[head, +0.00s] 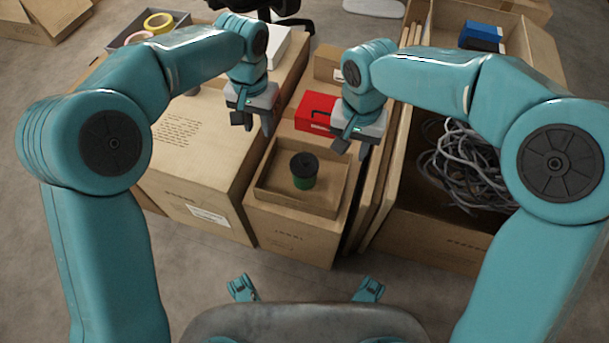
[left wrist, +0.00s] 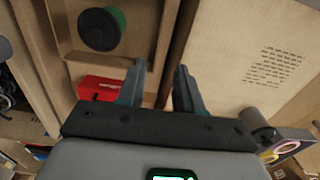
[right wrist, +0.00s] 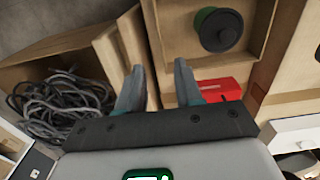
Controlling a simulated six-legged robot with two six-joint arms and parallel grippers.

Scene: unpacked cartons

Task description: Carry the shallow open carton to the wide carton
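The shallow open carton (head: 289,203) sits on top of a taller carton in the middle of the head view. A green jar with a black lid (head: 304,171) stands inside it. My left gripper (head: 257,122) is open and empty, above and to the left of the shallow carton. My right gripper (head: 352,149) is open and empty, above and to its right. The shallow carton also shows in the left wrist view (left wrist: 140,38) and the right wrist view (right wrist: 176,38), apart from the fingers. A large closed carton with printed text (head: 190,150), perhaps the wide carton, stands left of it.
A red box (head: 314,112) lies behind the shallow carton. An open carton with grey cables (head: 465,165) stands at the right, with upright cardboard panels beside it. A tray with tape rolls (head: 158,22) is at the back left. Bare floor lies in front.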

